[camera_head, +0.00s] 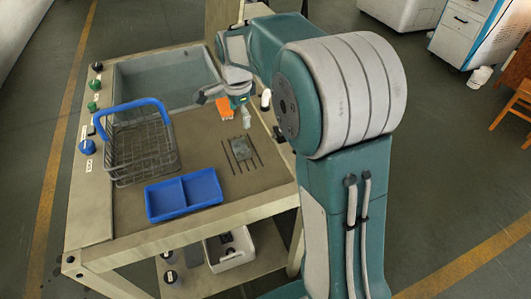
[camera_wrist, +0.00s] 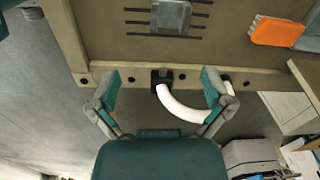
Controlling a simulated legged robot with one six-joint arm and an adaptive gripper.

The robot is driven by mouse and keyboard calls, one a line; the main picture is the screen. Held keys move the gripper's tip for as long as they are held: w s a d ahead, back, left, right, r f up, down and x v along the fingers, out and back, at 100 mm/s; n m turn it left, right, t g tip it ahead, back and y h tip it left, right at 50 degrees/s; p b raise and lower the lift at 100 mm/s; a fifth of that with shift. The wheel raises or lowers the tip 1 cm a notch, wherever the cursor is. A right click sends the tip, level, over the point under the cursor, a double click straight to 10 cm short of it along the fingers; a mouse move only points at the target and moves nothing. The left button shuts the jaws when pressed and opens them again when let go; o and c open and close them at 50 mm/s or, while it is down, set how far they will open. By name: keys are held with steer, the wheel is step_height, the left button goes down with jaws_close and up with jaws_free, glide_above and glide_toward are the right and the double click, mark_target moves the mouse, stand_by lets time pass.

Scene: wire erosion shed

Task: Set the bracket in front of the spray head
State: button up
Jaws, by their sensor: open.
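A flat grey metal piece, which looks like the bracket (camera_head: 240,148), lies on dark slots in the bench top; it also shows at the top of the wrist view (camera_wrist: 171,14). A white curved spout, perhaps the spray head (camera_head: 266,99), stands at the bench's right edge. In the wrist view the white spout (camera_wrist: 180,106) curves out of a black block. My gripper (camera_head: 223,110) is open and empty over that edge. In the wrist view my gripper's fingers (camera_wrist: 160,88) are spread on both sides of the spout, and I cannot tell their height above it.
A wire basket (camera_head: 115,163) with a blue handle and a blue two-part tray (camera_head: 193,204) stand on the bench (camera_head: 212,139). A white bin (camera_head: 232,250) is on the shelf below.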

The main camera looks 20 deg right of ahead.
steer(key=s+r+n+t, duration=0.3)
steer(key=s+r+n, duration=0.5)
steer(key=s, duration=0.6)
steer(key=s+f+n+t, duration=0.1)
steer(key=s+n+t, duration=0.1)
steer(key=s+n, duration=0.6)
steer(key=shift+s, duration=2.45)
